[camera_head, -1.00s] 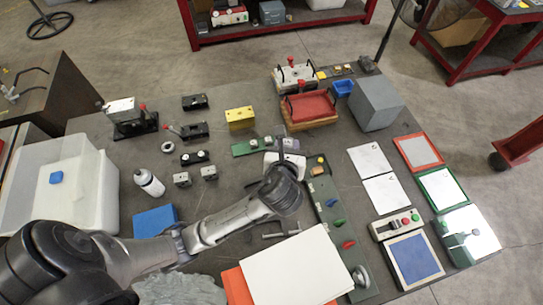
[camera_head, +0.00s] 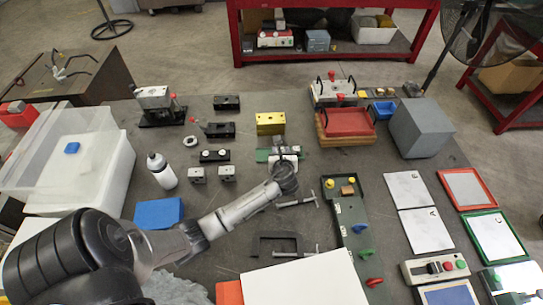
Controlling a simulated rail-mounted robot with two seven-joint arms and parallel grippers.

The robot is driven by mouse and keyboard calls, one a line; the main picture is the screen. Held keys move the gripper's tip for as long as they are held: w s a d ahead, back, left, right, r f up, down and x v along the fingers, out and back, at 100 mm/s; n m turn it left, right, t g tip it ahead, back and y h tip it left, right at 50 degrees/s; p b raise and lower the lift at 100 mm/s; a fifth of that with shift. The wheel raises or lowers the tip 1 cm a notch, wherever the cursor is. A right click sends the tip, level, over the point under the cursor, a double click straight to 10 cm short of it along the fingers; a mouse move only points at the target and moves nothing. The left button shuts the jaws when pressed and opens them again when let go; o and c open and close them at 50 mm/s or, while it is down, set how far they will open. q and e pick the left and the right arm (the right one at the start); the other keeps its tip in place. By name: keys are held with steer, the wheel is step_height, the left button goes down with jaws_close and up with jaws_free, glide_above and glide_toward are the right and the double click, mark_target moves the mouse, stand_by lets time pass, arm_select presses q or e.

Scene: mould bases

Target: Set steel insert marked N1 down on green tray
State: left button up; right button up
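My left gripper (camera_head: 285,154) is over the right part of a small green tray (camera_head: 263,155) near the middle of the table. The wrist hides its fingertips, so I cannot tell whether it is open or holds anything. Two small grey steel blocks (camera_head: 197,174) (camera_head: 227,173) stand side by side to the left of the gripper. Any marking on them is too small to read, so I cannot tell which is N1. A longer dark green tray (camera_head: 352,240) with coloured pieces lies to the right. My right gripper is out of view.
Black blocks (camera_head: 214,156) and a yellow block (camera_head: 270,123) stand behind the grey blocks. A white bottle (camera_head: 161,171) and blue block (camera_head: 158,213) are at the left. A red-topped mould (camera_head: 346,123) and large grey cube (camera_head: 421,128) stand at the back right.

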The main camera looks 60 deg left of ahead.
arm_select(q)
steer(key=a+f, duration=0.2)
steer(key=a, duration=0.1)
steer(key=s+a+f, duration=0.1)
steer(key=a+f, duration=0.1)
steer(key=a, duration=0.1)
steer(key=a+f, duration=0.2)
steer(key=a, duration=0.2)
steer(key=shift+s+b, duration=0.2)
steer(key=shift+b, duration=0.1)
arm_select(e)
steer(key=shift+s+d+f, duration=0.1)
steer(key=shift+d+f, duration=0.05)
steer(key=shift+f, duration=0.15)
arm_select(q)
steer(key=shift+f+b, duration=0.5)
steer(key=shift+f, duration=1.45)
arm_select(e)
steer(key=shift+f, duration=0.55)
arm_select(q)
steer(key=shift+f, duration=0.15)
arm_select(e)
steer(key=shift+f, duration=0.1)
arm_select(q)
steer(key=o, duration=1.1)
